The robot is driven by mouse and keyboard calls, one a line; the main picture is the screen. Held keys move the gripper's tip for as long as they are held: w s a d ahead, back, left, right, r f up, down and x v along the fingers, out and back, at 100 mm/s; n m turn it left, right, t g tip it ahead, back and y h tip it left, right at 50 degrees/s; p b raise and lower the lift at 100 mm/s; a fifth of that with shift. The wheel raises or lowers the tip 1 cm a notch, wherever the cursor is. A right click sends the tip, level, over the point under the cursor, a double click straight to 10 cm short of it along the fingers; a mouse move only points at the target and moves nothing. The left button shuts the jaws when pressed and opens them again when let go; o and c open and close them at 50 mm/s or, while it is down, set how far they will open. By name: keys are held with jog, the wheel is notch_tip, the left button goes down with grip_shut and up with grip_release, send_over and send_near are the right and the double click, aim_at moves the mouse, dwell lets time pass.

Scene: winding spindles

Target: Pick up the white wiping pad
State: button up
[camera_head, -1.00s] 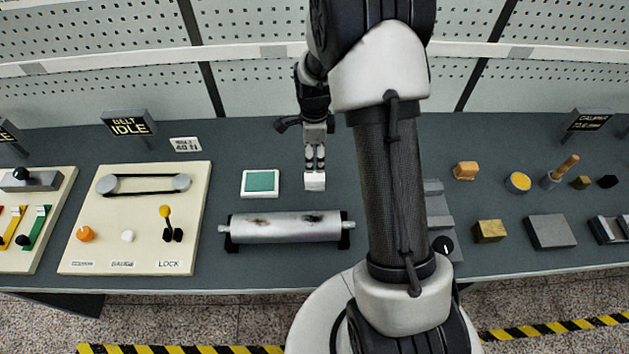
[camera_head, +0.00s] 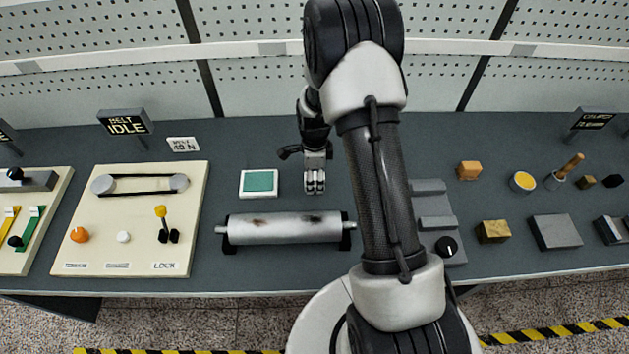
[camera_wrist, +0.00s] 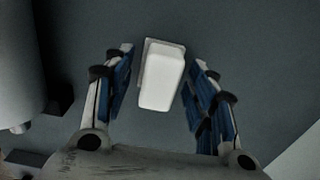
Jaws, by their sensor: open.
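The white wiping pad (camera_wrist: 162,78) is a small white block on the dark bench top. In the wrist view it lies between the two blue-lined fingers of my gripper (camera_wrist: 164,58), with a gap on each side. My gripper is open and empty. In the head view my gripper (camera_head: 315,186) points down at the bench, behind the grey roller and right of the teal-topped tray. There its fingers cover the pad, so I cannot make the pad out.
The stained grey roller (camera_head: 285,228) rests on black supports just in front of my gripper. The white tray (camera_head: 243,184) with a teal top is close on its left. A cream control board (camera_head: 100,235) is further left. A grey stepped block (camera_head: 432,205) is to the right.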

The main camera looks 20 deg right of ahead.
jog(key=shift+c, duration=0.3)
jog(key=c, duration=1.1)
jog(key=shift+r, duration=0.1)
notch_tip(320, 180, up, 20)
jog(key=p, duration=0.4)
